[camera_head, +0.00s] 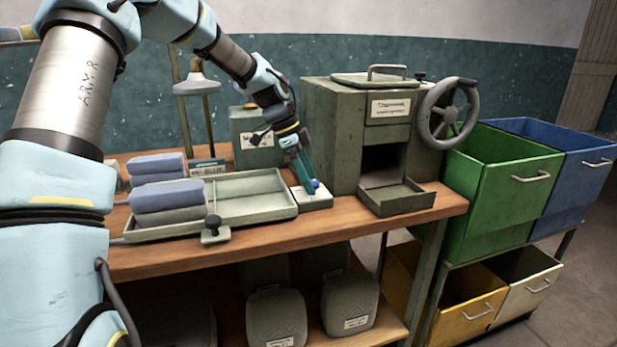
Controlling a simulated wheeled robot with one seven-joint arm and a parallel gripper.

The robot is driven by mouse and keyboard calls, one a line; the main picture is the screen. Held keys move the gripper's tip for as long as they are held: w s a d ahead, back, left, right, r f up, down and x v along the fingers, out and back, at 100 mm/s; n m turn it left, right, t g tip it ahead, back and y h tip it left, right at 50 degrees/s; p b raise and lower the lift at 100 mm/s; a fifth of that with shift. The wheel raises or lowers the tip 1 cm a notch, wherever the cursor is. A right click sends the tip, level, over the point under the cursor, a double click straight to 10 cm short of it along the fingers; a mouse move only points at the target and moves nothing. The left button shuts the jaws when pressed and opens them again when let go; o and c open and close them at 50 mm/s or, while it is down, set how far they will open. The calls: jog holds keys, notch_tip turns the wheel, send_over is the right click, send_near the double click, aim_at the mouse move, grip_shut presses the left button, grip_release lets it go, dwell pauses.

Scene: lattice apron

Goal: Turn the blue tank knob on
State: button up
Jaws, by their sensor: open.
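The blue knob (315,183) sits on a small pale base plate (314,201) on the wooden bench, between the tray and the green machine. A green tank (252,139) with a label stands behind it. My gripper (311,187) reaches down from above, with its fingers at the knob. The fingers hide part of the knob, and I cannot tell whether they touch it. The gap between the fingers is too small to see clearly. Which way the knob is turned cannot be made out.
A green tray (260,213) with stacked grey and blue blocks (167,196) lies left of the knob. A green machine (333,147) with a handwheel (448,112) stands close on the right. A lamp-like stand (197,82) rises behind. Green (500,180) and blue (580,155) bins stand beyond the bench.

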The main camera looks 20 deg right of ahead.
jog(key=b+v, duration=0.1)
jog(key=v, duration=0.9)
jog(key=shift+r, duration=0.4)
jog(key=shift+a, duration=0.1)
